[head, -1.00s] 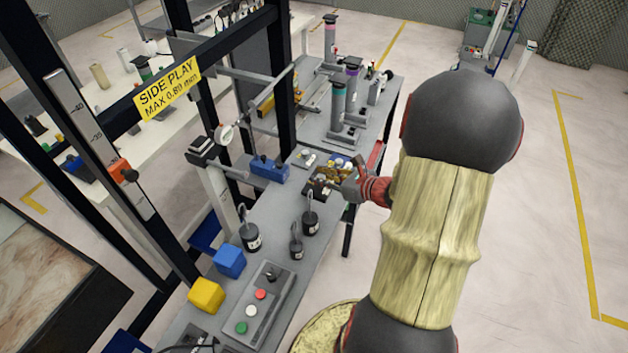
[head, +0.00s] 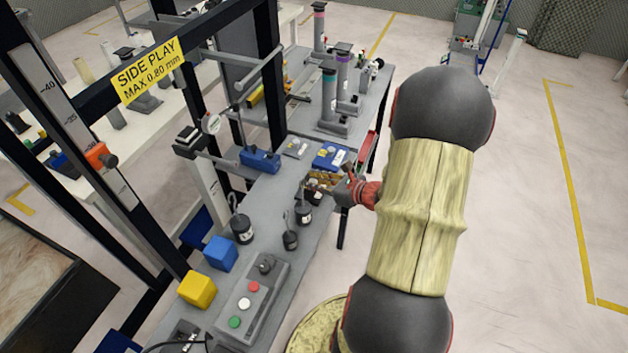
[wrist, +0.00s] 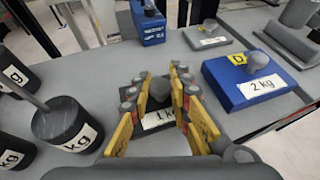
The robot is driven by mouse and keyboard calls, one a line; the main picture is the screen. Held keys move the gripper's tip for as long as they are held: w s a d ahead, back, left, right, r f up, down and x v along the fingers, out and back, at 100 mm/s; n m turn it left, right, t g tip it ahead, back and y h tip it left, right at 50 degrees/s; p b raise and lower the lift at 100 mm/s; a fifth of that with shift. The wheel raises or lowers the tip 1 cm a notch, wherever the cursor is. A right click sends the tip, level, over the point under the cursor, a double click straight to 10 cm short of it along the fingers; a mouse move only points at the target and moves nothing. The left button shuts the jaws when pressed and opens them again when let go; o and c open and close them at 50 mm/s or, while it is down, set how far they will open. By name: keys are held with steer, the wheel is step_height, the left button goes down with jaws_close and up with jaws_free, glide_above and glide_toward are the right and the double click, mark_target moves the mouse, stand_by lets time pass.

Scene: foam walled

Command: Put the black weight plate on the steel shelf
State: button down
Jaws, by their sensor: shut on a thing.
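The black weight plate (wrist: 146,111), with a round grey knob and a white 1 kg label, is between my gripper's yellow-padded fingers in the wrist view. My gripper (wrist: 160,85) is shut on its knob. The fingers hide much of the plate, and I cannot tell whether it touches the bench top. In the head view my gripper (head: 326,187) is over the bench, just behind the hooked weights, and the plate is mostly hidden. I cannot pick out the steel shelf for certain; the grey bench top (head: 278,205) lies beneath.
A blue 2 kg plate (wrist: 255,82) lies to the right and a grey plate (wrist: 207,39) behind. Black hooked weights (wrist: 68,126) stand close on the left. A blue block (head: 261,160), a button box (head: 253,297) and dark frame posts (head: 271,75) limit room.

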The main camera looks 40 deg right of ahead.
steer(key=c, duration=1.6)
jaws_free()
steer(key=shift+f, duration=0.1)
steer(key=shift+c, duration=0.2)
steer(key=shift+r, duration=0.2)
steer(key=a+p+v, duration=0.1)
steer(key=p+v, duration=0.3)
steer(key=v, duration=0.8)
steer(key=shift+d, duration=0.45)
steer(key=shift+f, duration=0.1)
